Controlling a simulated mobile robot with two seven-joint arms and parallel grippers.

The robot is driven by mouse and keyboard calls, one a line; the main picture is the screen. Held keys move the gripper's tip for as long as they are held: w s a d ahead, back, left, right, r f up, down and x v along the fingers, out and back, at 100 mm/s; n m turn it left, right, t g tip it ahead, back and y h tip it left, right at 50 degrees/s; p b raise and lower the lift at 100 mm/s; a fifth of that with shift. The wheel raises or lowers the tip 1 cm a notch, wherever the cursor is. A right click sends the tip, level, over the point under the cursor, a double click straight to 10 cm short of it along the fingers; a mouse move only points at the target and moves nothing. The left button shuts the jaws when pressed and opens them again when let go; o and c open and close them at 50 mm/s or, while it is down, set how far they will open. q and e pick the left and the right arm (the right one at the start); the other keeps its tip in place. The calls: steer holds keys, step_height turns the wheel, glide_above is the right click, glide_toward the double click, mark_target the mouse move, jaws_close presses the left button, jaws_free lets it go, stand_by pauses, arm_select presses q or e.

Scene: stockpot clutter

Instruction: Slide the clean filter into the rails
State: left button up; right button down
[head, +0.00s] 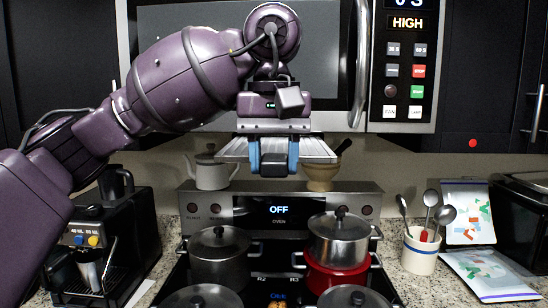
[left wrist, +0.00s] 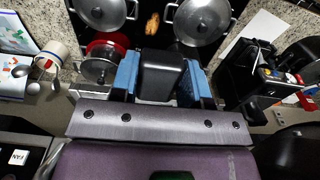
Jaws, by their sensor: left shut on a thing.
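My left gripper (head: 274,165) points down in front of the wall below the microwave (head: 185,25). Its blue fingers are shut on a dark block, which also shows between the fingertips in the left wrist view (left wrist: 160,75). A flat silver slatted panel, apparently the clean filter (head: 318,150), spreads to both sides behind the fingers in the head view. The dark block seems to be its grip, but the join is hidden. I cannot make out the panel in the left wrist view. The rails cannot be made out; the microwave's underside is hidden. My right gripper is out of view.
Below is a stove with a grey pot (head: 220,262), a steel pot (head: 339,240) and a red pot (head: 337,278). A white teapot (head: 212,172) and a mortar (head: 320,175) stand behind. A coffee machine (head: 100,245) is left, a utensil crock (head: 421,255) right.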

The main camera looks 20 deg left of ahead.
mark_target(275, 154)
arm_select(q)
steer(key=shift+w, duration=0.3)
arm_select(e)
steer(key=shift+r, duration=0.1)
arm_select(q)
steer(key=shift+w+a, duration=0.1)
steer(key=shift+w, duration=0.05)
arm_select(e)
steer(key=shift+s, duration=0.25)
arm_select(q)
steer(key=shift+w+a, duration=0.1)
steer(key=shift+w, duration=0.1)
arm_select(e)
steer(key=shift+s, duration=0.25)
arm_select(q)
steer(key=shift+w, duration=0.25)
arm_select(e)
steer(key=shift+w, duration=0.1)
arm_select(q)
steer(key=shift+w+a+p, duration=0.15)
steer(key=shift+w+p, duration=0.25)
steer(key=shift+w, duration=0.05)
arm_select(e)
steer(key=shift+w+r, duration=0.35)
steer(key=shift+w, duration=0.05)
arm_select(q)
steer(key=shift+w+a, duration=0.1)
steer(key=shift+w, duration=0.2)
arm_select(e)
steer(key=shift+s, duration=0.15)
